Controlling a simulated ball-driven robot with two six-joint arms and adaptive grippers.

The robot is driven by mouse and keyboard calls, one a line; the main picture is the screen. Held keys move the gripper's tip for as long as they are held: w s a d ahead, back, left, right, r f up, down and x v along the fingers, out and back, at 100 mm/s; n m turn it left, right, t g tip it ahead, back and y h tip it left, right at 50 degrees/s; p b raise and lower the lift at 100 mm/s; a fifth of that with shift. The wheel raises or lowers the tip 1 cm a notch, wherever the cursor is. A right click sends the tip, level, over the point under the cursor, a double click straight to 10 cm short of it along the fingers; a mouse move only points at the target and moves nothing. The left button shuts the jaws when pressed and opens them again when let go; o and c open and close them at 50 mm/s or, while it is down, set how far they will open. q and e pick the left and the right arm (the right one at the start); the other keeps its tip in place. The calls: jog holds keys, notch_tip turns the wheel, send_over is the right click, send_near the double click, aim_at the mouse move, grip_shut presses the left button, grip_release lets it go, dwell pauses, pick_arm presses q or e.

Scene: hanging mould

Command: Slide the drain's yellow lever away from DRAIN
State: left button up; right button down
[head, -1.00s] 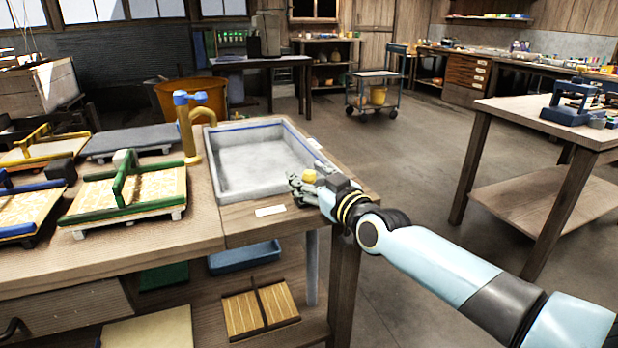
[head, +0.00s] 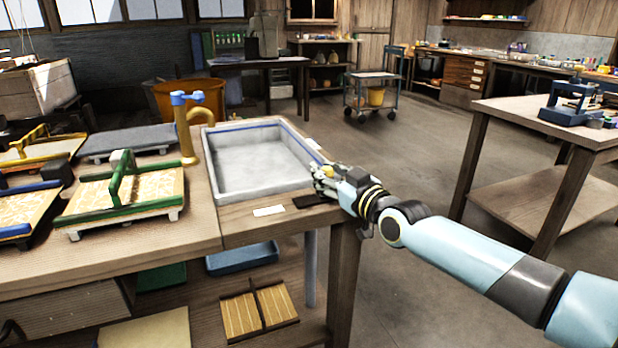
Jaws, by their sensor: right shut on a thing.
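My right gripper (head: 322,180) is at the front right corner of the grey sink (head: 216,190), shut on the drain's yellow lever (head: 328,172). Only a small yellow part of the lever shows; the fingers hide the rest. A dark strip (head: 310,201) lies on the wooden rim just left of and below the gripper. A small white label (head: 269,211) lies on the rim left of the strip; its lettering is too small to read. My left gripper is not in view.
A yellow tap (head: 187,140) with a blue handle stands at the sink's left. Green-framed mould (head: 120,195) and other framed moulds fill the bench's left side. A side table (head: 540,115) stands at the right. Open floor lies beyond the bench's right edge.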

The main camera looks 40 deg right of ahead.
jog(key=shift+s+d+f, duration=0.1)
jog(key=shift+s+d, duration=0.05)
jog(key=shift+d, duration=0.3)
jog(key=shift+s+d+f, duration=0.1)
jog(key=shift+s+d, duration=0.05)
jog(key=shift+d, duration=0.3)
jog(key=c, duration=1.4)
grip_release()
jog(key=shift+c, duration=0.2)
jog(key=o, duration=0.5)
jog(key=shift+s+d+r, duration=0.15)
jog(key=shift+s+d, duration=0.05)
jog(key=shift+c, duration=0.2)
jog(key=shift+w, duration=0.1)
jog(key=shift+a, duration=0.1)
